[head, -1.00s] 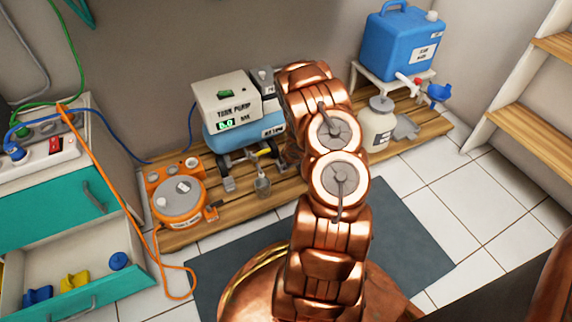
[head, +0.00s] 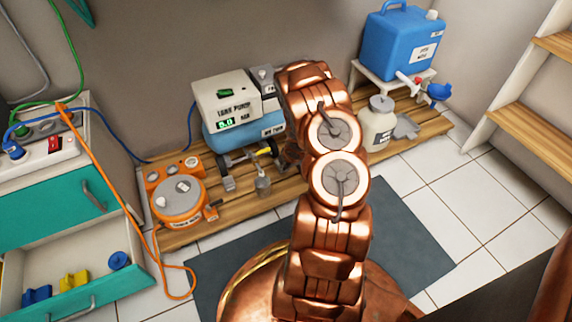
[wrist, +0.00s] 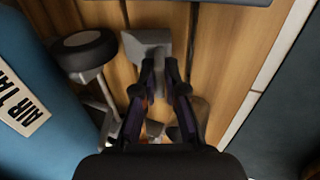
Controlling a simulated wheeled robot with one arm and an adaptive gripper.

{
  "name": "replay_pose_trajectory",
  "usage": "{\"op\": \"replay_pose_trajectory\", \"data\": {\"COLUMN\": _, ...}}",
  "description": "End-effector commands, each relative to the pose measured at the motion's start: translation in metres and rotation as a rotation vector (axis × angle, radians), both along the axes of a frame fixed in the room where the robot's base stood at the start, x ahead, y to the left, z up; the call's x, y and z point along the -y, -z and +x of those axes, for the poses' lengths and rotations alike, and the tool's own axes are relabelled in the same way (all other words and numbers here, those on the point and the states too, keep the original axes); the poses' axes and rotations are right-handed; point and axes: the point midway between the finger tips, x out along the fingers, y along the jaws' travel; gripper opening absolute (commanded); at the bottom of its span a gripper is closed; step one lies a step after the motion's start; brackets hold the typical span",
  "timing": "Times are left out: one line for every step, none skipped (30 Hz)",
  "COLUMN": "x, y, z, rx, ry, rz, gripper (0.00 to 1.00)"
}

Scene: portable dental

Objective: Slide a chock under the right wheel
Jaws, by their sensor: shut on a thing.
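The tank pump (head: 228,98), a cream unit over a blue air tank (head: 243,132), stands on a wooden pallet. In the wrist view, a dark wheel with a pale hub (wrist: 83,50) sits beside the tank at upper left. My gripper (wrist: 165,68) is shut on a grey chock (wrist: 147,41), low over the planks. The chock is right of the wheel with a small gap of planks between them; I cannot tell whether it touches the pallet. In the head view, my arm hides the gripper, the held chock and that wheel.
An orange round device (head: 180,197) stands at the pallet's left end. A cream jar (head: 378,124) and a blue container on a stand (head: 402,42) are at its right. A dark mat (head: 400,235) lies in front. An open drawer (head: 75,265) is at left.

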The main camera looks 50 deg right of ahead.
Motion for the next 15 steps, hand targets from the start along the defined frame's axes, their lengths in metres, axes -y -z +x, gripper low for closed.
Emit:
{"op": "replay_pose_trajectory", "data": {"x": 0.0001, "y": 0.0013, "z": 0.0001, "rx": 0.000, "ry": 0.000, "rz": 0.000, "gripper": 0.00}}
{"op": "replay_pose_trajectory", "data": {"x": 0.0002, "y": 0.0017, "z": 0.0001, "rx": 0.000, "ry": 0.000, "rz": 0.000, "gripper": 0.00}}
{"op": "replay_pose_trajectory", "data": {"x": 0.0002, "y": 0.0022, "z": 0.0000, "rx": 0.000, "ry": 0.000, "rz": 0.000, "gripper": 0.00}}
{"op": "replay_pose_trajectory", "data": {"x": 0.0002, "y": 0.0027, "z": 0.0000, "rx": 0.000, "ry": 0.000, "rz": 0.000, "gripper": 0.00}}
{"op": "replay_pose_trajectory", "data": {"x": 0.0002, "y": 0.0031, "z": 0.0001, "rx": 0.000, "ry": 0.000, "rz": 0.000, "gripper": 0.00}}
{"op": "replay_pose_trajectory", "data": {"x": 0.0001, "y": 0.0037, "z": 0.0000, "rx": 0.000, "ry": 0.000, "rz": 0.000, "gripper": 0.00}}
{"op": "replay_pose_trajectory", "data": {"x": 0.0003, "y": 0.0041, "z": 0.0001, "rx": 0.000, "ry": 0.000, "rz": 0.000, "gripper": 0.00}}
{"op": "replay_pose_trajectory", "data": {"x": 0.0002, "y": 0.0045, "z": 0.0000, "rx": 0.000, "ry": 0.000, "rz": 0.000, "gripper": 0.00}}
{"op": "replay_pose_trajectory", "data": {"x": 0.0002, "y": 0.0052, "z": 0.0001, "rx": 0.000, "ry": 0.000, "rz": 0.000, "gripper": 0.00}}
{"op": "replay_pose_trajectory", "data": {"x": 0.0001, "y": 0.0056, "z": 0.0000, "rx": 0.000, "ry": 0.000, "rz": 0.000, "gripper": 0.00}}
{"op": "replay_pose_trajectory", "data": {"x": 0.0001, "y": 0.0062, "z": -0.0001, "rx": 0.000, "ry": 0.000, "rz": 0.000, "gripper": 0.00}}
{"op": "replay_pose_trajectory", "data": {"x": 0.0001, "y": 0.0068, "z": 0.0000, "rx": 0.000, "ry": 0.000, "rz": 0.000, "gripper": 0.00}}
{"op": "replay_pose_trajectory", "data": {"x": -0.0001, "y": 0.0073, "z": -0.0001, "rx": 0.000, "ry": 0.000, "rz": 0.000, "gripper": 0.00}}
{"op": "replay_pose_trajectory", "data": {"x": -0.0001, "y": 0.0078, "z": -0.0002, "rx": 0.000, "ry": 0.000, "rz": 0.000, "gripper": 0.00}}
{"op": "replay_pose_trajectory", "data": {"x": -0.0001, "y": 0.0086, "z": -0.0002, "rx": 0.000, "ry": 0.000, "rz": 0.000, "gripper": 0.00}}
